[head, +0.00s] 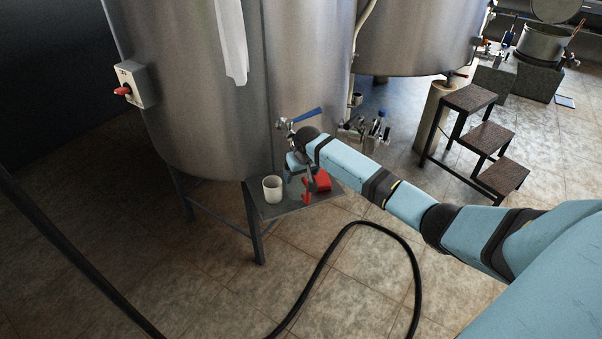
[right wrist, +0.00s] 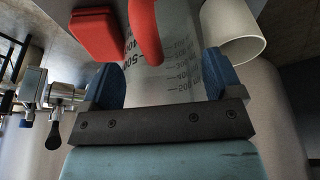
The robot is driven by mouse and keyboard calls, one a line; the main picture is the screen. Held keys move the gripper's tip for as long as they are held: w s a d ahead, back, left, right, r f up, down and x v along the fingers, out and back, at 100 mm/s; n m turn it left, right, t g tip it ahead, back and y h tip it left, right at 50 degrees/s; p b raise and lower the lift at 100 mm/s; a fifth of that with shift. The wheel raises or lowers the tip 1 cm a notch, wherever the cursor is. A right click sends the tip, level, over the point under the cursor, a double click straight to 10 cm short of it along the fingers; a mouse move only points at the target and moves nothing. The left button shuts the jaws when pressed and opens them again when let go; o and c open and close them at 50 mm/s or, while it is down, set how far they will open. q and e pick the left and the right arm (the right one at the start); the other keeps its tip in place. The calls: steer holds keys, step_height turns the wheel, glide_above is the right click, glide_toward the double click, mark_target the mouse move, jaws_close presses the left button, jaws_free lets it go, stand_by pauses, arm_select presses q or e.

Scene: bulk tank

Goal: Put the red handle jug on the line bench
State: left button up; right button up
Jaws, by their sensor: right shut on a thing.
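The red handle jug (right wrist: 178,72) is a pale, translucent vessel with dark graduation marks in the right wrist view. Its red handle (right wrist: 146,30) shows there, and also in the head view (head: 308,187). My right gripper (right wrist: 160,84) has its blue fingers on either side of the jug body, shut on it. In the head view my right gripper (head: 297,163) is over a small grey table (head: 292,208) beside the large steel tank and hides most of the jug. I cannot tell whether the jug's base touches the table. My left gripper is not in view.
A white cup (head: 272,189) and a red block-like object (head: 323,180) are close to the jug. The steel tank (head: 215,100) stands right behind, with a blue-handled valve (head: 304,118). A black hose (head: 352,226) crosses the floor. Dark steps (head: 487,138) stand at right.

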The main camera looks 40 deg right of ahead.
steer(key=o, duration=1.1)
steer(key=shift+f, duration=0.1)
